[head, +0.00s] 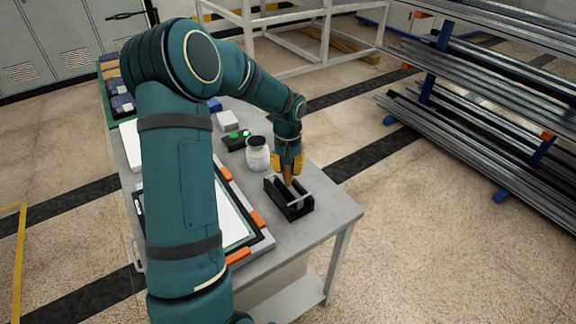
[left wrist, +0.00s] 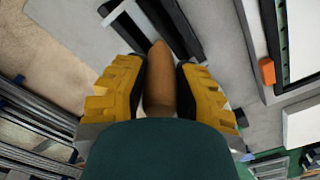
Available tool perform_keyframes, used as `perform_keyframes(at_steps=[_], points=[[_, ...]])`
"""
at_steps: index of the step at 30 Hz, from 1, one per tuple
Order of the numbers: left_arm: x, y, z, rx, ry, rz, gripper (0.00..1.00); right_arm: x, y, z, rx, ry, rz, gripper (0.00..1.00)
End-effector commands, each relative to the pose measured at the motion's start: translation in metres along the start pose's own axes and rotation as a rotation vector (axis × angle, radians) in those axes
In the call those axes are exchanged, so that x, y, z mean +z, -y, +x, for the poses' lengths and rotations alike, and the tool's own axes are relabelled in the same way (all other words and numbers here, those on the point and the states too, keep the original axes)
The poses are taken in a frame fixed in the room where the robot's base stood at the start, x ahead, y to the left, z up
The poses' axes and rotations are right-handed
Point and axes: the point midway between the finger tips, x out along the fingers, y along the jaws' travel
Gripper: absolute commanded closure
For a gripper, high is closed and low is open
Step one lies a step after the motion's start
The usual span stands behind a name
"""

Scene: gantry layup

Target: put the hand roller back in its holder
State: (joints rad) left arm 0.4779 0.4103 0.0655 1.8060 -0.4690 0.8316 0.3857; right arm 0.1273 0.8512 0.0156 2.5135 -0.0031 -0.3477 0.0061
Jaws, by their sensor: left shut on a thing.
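My left gripper (head: 287,164) has yellow fingers pointing down, shut on the brown wooden handle of the hand roller (head: 288,176). The handle also shows between the yellow fingers in the left wrist view (left wrist: 160,80). The black holder (head: 299,212), an open tray-like block with a pale grey bar across it, stands on the table near its right corner. The handle's lower end is over the holder's back part. The roller's head is hidden, and I cannot tell whether it touches the holder. My right gripper is not in view.
A white-lidded jar (head: 257,155) stands just behind and left of the holder. A framed white sheet with orange clamps (head: 257,218) lies left of it on the grey table (head: 325,222). A black box with a green top (head: 234,141) is further back. The table's right edge is clear.

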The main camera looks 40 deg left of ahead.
Motion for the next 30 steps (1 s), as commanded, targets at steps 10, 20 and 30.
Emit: perform_keyframes(at_steps=[10, 20, 30], points=[[0.000, 0.000, 0.003, 0.000, -0.001, 0.000, 1.00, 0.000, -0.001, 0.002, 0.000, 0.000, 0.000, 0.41], [0.000, 0.000, 0.009, 0.001, -0.002, 0.001, 1.00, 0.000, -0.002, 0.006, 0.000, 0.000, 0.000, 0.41], [0.000, 0.000, 0.010, 0.000, -0.001, 0.000, 0.43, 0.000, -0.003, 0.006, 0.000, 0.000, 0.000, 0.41]])
